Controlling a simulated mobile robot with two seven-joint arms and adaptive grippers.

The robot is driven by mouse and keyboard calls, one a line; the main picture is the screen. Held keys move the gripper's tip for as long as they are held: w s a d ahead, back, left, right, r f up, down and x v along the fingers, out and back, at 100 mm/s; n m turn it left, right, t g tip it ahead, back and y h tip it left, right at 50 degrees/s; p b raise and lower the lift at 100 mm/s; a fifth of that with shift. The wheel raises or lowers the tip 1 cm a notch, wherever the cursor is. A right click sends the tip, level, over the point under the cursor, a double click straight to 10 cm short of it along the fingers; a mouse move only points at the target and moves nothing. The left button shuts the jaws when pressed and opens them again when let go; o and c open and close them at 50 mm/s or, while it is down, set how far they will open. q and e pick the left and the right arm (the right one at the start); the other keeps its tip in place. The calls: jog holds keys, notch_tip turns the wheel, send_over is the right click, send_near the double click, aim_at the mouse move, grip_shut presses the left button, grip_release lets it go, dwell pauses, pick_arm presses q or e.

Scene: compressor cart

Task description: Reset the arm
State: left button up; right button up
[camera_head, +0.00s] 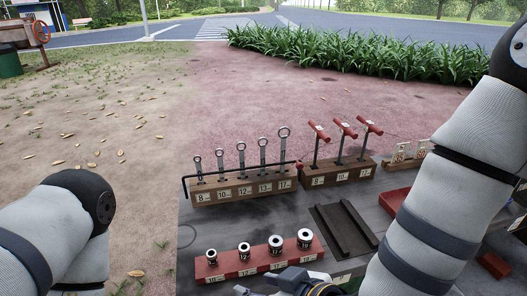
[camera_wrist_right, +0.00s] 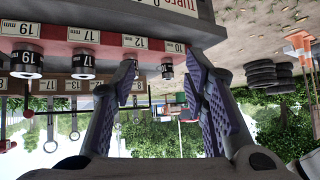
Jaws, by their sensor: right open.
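My right gripper (camera_wrist_right: 163,78) is open and empty in the right wrist view, which is upside down. In the head view only part of it (camera_head: 300,281) shows at the bottom edge, in front of the red socket rack (camera_head: 260,267). The rack holds several upright sockets, including the smallest (camera_head: 212,257) at left and the largest (camera_head: 305,238) at right. In the wrist view the smallest socket (camera_wrist_right: 167,71) appears between the open fingers; I cannot tell its distance. My left arm (camera_head: 75,230) is at the left; its gripper is out of view.
Behind the rack stand a wooden wrench holder (camera_head: 240,192) with several wrenches and a block (camera_head: 338,176) with three red T-handles (camera_head: 345,129). A dark grooved tray (camera_head: 343,231) and a red tray (camera_head: 394,202) lie to the right. Bare grey tabletop (camera_head: 225,225) separates the racks.

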jog(key=s+d+f+m+g+h, duration=0.3)
jog(key=s+d+f+m, duration=0.1)
jog(key=s+d+f, duration=0.6)
jog(key=s+d+f+m+g+h, duration=0.2)
jog(key=s+d+f+g, duration=0.1)
jog(key=s+d, duration=0.4)
jog(key=s+d+f+m+g+h, duration=0.2)
jog(key=s+d, duration=0.5)
jog(key=s, duration=0.4)
notch_tip(320, 180, down, 2)
jog(key=shift+f+m+g, duration=0.15)
jog(key=shift+m+g, duration=0.15)
jog(key=shift+g, duration=0.2)
jog(key=shift+a, duration=0.1)
